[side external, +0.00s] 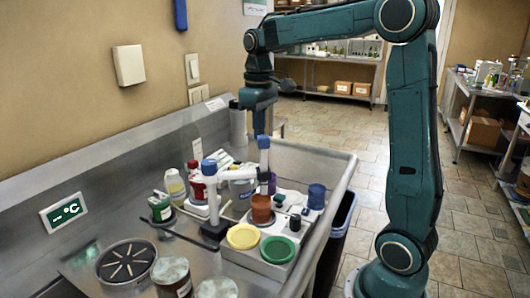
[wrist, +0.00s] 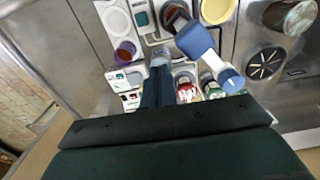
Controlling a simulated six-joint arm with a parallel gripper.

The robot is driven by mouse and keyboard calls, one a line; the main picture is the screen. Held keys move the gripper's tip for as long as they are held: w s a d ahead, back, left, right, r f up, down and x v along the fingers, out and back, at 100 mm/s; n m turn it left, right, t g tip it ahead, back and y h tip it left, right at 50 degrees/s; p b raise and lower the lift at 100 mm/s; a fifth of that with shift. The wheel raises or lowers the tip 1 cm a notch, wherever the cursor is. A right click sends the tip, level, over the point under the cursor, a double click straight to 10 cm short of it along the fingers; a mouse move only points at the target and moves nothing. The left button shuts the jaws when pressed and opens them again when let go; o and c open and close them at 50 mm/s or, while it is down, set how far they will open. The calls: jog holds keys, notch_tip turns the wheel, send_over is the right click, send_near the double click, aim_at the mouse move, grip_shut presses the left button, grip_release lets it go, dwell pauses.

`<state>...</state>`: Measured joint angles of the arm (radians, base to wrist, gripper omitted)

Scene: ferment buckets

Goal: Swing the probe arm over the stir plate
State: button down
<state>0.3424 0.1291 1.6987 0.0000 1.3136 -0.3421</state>
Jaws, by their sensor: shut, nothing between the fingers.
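The probe arm (side external: 237,175) is a white bar on an upright post with a blue cap (side external: 208,166). In the wrist view the probe arm (wrist: 213,58) runs diagonally, right of my fingers. A white plate unit (side external: 262,268) carrying yellow and green discs looks like the stir plate. My gripper (wrist: 159,65) points down, shut and empty, beside the probe arm's blue-capped end.
Several bottles (side external: 174,184) stand behind the post. A blue cup (side external: 316,195) and a purple cup (wrist: 125,50) stand nearby. A dark round grate (side external: 126,260) and jars (side external: 172,275) are at the front left. The metal counter has a raised right rim (side external: 338,185).

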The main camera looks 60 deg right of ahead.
jog(key=shift+r, duration=0.1)
jog(key=shift+r, duration=2.9)
jog(key=shift+a, duration=0.1)
